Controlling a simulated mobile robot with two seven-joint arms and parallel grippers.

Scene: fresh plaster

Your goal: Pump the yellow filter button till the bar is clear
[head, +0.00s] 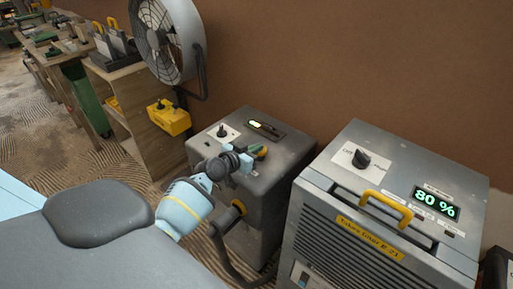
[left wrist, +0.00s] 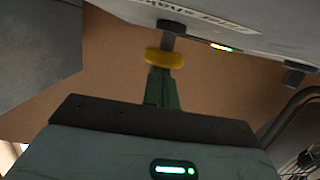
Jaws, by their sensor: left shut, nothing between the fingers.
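The yellow button (left wrist: 166,60) sticks out on a short dark stem from the grey machine in the left wrist view, beside the printed word "shake". The small lit bar (left wrist: 222,47) there shows green, yellow and a reddish end. My right gripper is out of view.
A larger grey unit (head: 430,165) with a yellow handle (head: 386,209) and a display (head: 436,203) reading 80 % stands right of the machine. A dark hose (head: 225,255) runs below. A fan (head: 168,38), yellow box (head: 169,117) and wooden shelves (head: 150,142) are left.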

